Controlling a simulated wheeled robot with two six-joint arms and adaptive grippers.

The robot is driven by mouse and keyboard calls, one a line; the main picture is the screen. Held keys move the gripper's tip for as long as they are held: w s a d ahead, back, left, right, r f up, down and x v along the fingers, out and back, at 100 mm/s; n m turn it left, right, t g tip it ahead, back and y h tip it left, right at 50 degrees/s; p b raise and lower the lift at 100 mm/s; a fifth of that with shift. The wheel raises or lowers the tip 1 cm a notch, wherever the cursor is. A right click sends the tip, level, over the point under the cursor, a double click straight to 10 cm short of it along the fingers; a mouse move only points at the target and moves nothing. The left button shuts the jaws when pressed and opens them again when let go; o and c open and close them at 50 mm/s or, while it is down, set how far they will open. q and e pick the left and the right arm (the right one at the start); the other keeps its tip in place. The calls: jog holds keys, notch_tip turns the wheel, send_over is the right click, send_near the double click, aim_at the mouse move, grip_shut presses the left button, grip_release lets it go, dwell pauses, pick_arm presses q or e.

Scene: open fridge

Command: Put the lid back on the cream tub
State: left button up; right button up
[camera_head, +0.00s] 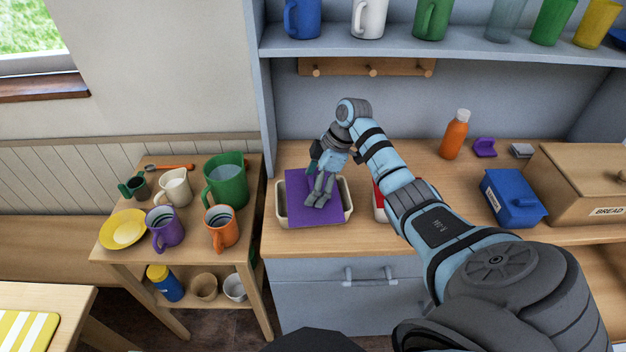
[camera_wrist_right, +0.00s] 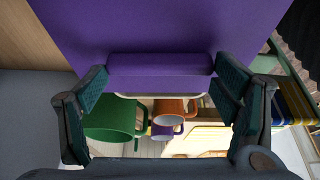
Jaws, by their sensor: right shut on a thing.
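The cream tub (camera_head: 346,214) stands on the wooden counter, with its rim and part of its open inside showing around the purple lid. The purple lid (camera_head: 297,207) is over the tub, turned relative to it and not lined up with its rim. I cannot tell whether lid and tub touch. My right gripper (camera_head: 318,201) is shut on the lid. In the right wrist view the lid (camera_wrist_right: 150,25) fills the top, and its raised handle (camera_wrist_right: 160,75) sits between the fingers of the gripper (camera_wrist_right: 160,88). My left gripper is not in view.
A red-and-white container (camera_head: 380,205) is partly hidden behind my right arm. A blue box (camera_head: 514,204), bread bin (camera_head: 590,180) and orange bottle (camera_head: 456,135) stand to the right. A side table (camera_head: 190,249) with mugs is left. The mug shelf (camera_head: 400,45) overhangs the counter.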

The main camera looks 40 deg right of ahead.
dwell(0.3)
jog(key=o, duration=0.9)
notch_tip(320, 180, up, 5)
jog(key=p, duration=0.5)
jog(key=shift+r+p, duration=0.1)
jog(key=shift+p, duration=0.2)
jog(key=shift+r+p, duration=0.95)
jog(key=shift+r, duration=0.05)
jog(key=shift+c, duration=0.3)
